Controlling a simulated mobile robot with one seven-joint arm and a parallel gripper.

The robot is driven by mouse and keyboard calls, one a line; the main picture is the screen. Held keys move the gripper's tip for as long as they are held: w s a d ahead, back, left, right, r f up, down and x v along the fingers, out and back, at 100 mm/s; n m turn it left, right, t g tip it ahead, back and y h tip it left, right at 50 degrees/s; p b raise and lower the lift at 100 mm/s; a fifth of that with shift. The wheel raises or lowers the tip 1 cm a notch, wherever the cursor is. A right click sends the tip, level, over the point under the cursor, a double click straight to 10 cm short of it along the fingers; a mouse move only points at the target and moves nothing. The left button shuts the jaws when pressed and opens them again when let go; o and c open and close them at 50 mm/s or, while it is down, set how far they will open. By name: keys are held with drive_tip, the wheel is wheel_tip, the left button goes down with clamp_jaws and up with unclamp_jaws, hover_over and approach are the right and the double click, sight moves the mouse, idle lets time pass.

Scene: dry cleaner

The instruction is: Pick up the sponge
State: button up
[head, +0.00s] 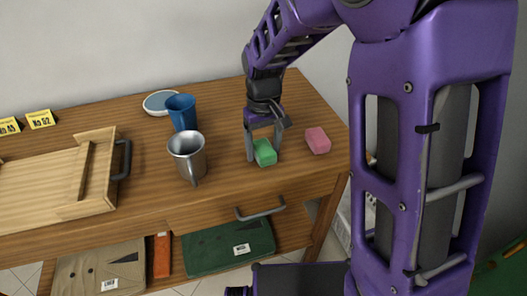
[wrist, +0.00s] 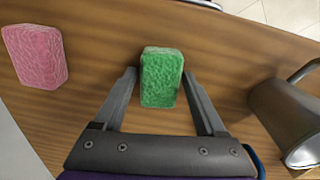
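A green sponge (head: 265,153) lies on the wooden table near its front edge. My gripper (head: 263,158) is over it, pointing down. In the wrist view, the green sponge (wrist: 161,78) sits between the two fingers of my gripper (wrist: 160,76). The fingers are apart, with a visible gap on each side of the sponge. A pink sponge (head: 317,140) lies to the right of the green one in the head view. It also shows at the left in the wrist view (wrist: 36,56).
A metal mug (head: 189,158) stands left of my gripper, with a blue cup (head: 181,112) and a small dish (head: 160,102) behind it. A wooden tray (head: 98,208) with a dark handle is further left. Bare table lies around the sponges.

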sight(263, 147)
drive_tip(key=c, duration=1)
wheel_tip(263, 147, up, 10)
drive_tip(key=shift+p, duration=1.05)
drive_tip(key=shift+c, duration=0.2)
